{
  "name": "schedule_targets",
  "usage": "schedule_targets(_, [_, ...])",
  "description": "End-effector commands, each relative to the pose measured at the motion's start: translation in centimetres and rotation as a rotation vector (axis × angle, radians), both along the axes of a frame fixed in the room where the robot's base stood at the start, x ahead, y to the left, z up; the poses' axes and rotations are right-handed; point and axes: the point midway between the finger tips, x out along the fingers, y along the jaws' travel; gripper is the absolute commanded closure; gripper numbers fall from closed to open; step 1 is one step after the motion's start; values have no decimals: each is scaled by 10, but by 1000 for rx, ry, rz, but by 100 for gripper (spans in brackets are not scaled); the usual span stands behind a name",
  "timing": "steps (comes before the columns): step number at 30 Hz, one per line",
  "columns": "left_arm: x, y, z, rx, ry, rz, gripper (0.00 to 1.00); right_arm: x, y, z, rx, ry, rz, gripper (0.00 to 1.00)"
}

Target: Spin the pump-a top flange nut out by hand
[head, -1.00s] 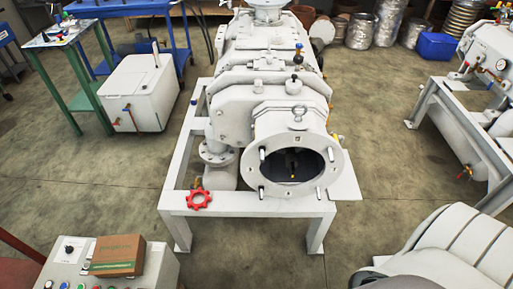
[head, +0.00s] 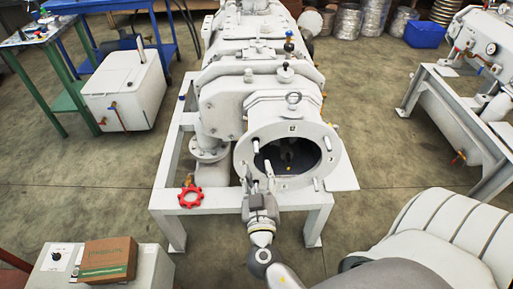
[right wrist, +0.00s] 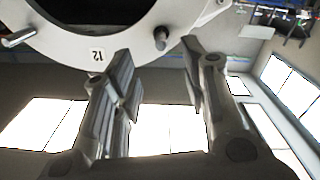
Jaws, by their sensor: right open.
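Pump-a is the large white machine (head: 255,85) on a white frame. Its round end flange (head: 330,165) faces me, with pale studs around a dark bore. In the right wrist view the flange (right wrist: 60,45) is upside down, with its "12" label. A dark-ended stud or nut (right wrist: 161,38) projects just beyond and between my right fingertips; I cannot tell which it is. My right gripper (head: 263,186) is open in front of the flange's left side; it also shows in the right wrist view (right wrist: 160,72), with nothing between its fingers. My left gripper is out of view.
A red handwheel (head: 190,196) sits at the frame's left front corner. A control box (head: 55,262) with a cardboard box (head: 108,260) is at lower left. A white ribbed object (head: 440,225) fills the lower right.

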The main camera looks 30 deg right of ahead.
Motion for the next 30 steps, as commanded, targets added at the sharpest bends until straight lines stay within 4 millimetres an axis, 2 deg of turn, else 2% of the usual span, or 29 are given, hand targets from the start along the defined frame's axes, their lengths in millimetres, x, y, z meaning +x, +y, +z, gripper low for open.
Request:
schedule_targets(6, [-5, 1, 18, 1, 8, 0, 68, 34, -20, 5, 0, -1, 1, 60])
schedule_targets(15, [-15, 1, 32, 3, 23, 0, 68, 76, -45, 2, 0, 2, 3, 60])
schedule_targets(20, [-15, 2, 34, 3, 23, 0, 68, 84, -51, 0, 1, 2, 1, 60])
schedule_targets(28, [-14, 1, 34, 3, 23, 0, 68, 85, -52, -1, 2, 3, 2, 60])
schedule_targets(30, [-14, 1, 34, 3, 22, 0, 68, 85, -52, -1, 2, 3, 2, 66])
